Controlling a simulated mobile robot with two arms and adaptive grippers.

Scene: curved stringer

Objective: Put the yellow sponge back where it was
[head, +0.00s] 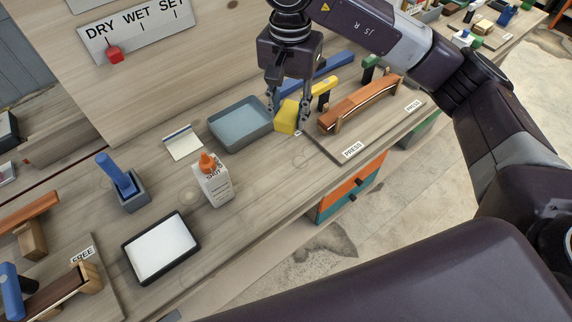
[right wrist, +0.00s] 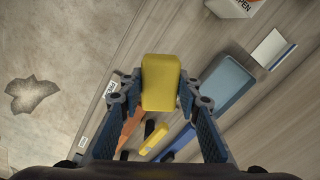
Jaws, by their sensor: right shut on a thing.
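The yellow sponge (head: 288,117) is held between the fingers of my right gripper (head: 289,108) in the head view. It sits just right of the blue-grey tray (head: 241,124) and left of the board with the curved wooden piece. The right wrist view shows the sponge (right wrist: 160,83) gripped between both fingertips of my right gripper (right wrist: 160,90), with the tray (right wrist: 227,86) to its right. I cannot tell whether the sponge touches the table. My left gripper is not in view.
A curved wooden stringer (head: 361,104) stands on a board marked PRESS. Blue and yellow-black clamps (head: 324,88) lie behind the gripper. A white bottle with an orange cap (head: 212,181), a white pad in a black frame (head: 162,248) and a blue-handled tool (head: 117,176) stand to the left.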

